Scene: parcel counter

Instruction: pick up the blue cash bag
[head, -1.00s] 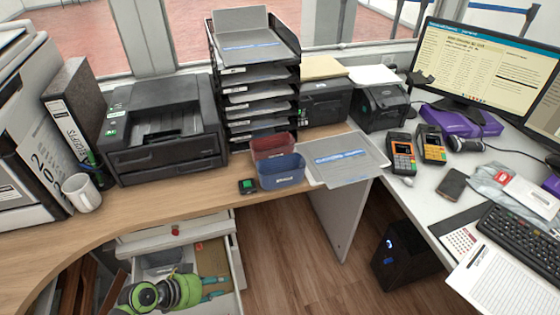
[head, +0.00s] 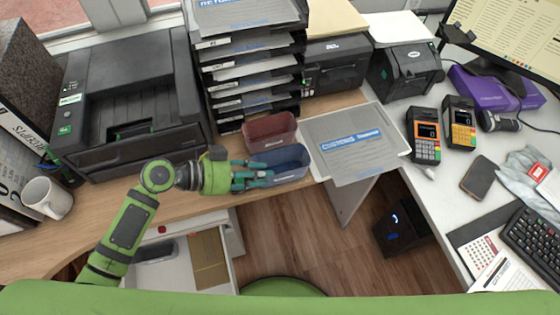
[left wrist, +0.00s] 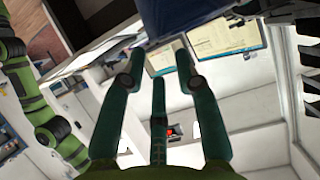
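The blue cash bag (head: 291,160) stands on the wooden counter's front edge, just in front of a red bag (head: 270,131). My left gripper (head: 266,175) reaches in from the left. Its teal fingers overlap the bag's left and front side in the head view. In the left wrist view the left gripper's fingers (left wrist: 160,57) are spread with nothing between them. A dark blue surface, likely the bag (left wrist: 185,18), shows just beyond the fingertips. I cannot tell whether they touch it. My right gripper is not in view.
A grey customs tray (head: 355,140) lies right of the bags. A stack of paper trays (head: 248,75) and a printer (head: 130,95) stand behind. An open drawer (head: 170,275) is below the counter. Two card terminals (head: 424,135) stand at right.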

